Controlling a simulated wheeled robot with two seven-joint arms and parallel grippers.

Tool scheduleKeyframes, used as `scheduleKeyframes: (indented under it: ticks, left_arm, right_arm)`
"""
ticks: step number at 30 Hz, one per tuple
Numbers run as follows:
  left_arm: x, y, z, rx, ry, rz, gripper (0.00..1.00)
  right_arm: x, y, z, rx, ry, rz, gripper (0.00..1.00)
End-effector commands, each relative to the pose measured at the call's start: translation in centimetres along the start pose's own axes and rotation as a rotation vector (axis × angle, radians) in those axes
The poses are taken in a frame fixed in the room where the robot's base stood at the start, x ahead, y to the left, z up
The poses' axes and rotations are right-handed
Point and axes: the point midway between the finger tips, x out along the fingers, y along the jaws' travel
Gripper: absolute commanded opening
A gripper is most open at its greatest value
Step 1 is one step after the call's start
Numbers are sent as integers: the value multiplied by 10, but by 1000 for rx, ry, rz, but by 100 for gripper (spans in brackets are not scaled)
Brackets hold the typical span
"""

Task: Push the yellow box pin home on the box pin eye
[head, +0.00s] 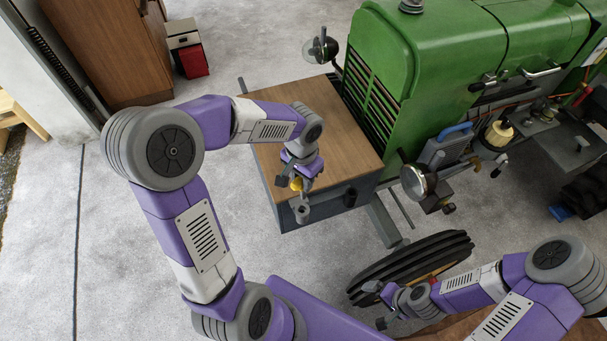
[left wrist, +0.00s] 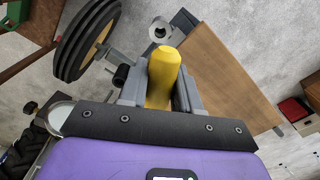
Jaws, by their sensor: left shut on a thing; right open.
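The yellow box pin (head: 297,184) is in my left gripper (head: 296,183), over the front edge of the wood-topped box (head: 335,135). In the left wrist view the yellow pin (left wrist: 163,80) stands between the grey fingers (left wrist: 157,92), which are shut on it. A grey ring-shaped piece, apparently the box pin eye (head: 302,213), sticks out from the box front near the pin. It also shows beyond the pin in the left wrist view (left wrist: 159,29). I cannot tell whether the pin is inside it. My right gripper (head: 377,304) is open and empty, near the tractor's front tyre.
The green tractor (head: 440,50) stands behind and right of the box. A headlamp (head: 418,181) juts out right of the box, and a black tyre (head: 412,266) lies lower right. Bare floor is at left.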

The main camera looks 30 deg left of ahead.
Motion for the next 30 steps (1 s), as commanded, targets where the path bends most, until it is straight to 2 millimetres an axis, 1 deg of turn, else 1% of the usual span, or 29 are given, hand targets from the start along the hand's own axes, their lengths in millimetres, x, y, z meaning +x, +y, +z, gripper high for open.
scheduleKeyframes:
  ticks: [7,21,25,30]
  left_arm:
    - [6,1,1,1,-50,1,0]
    - [49,0,1,-1,-46,0,0]
    - [55,0,1,-1,-46,0,0]
    - [55,0,1,-1,-45,0,0]
  right_arm:
    - [-3,-1,0,0,1,0,100]
    - [32,12,-2,0,1,0,100]
    - [36,14,-2,0,1,0,100]
    - [37,14,-2,0,1,0,100]
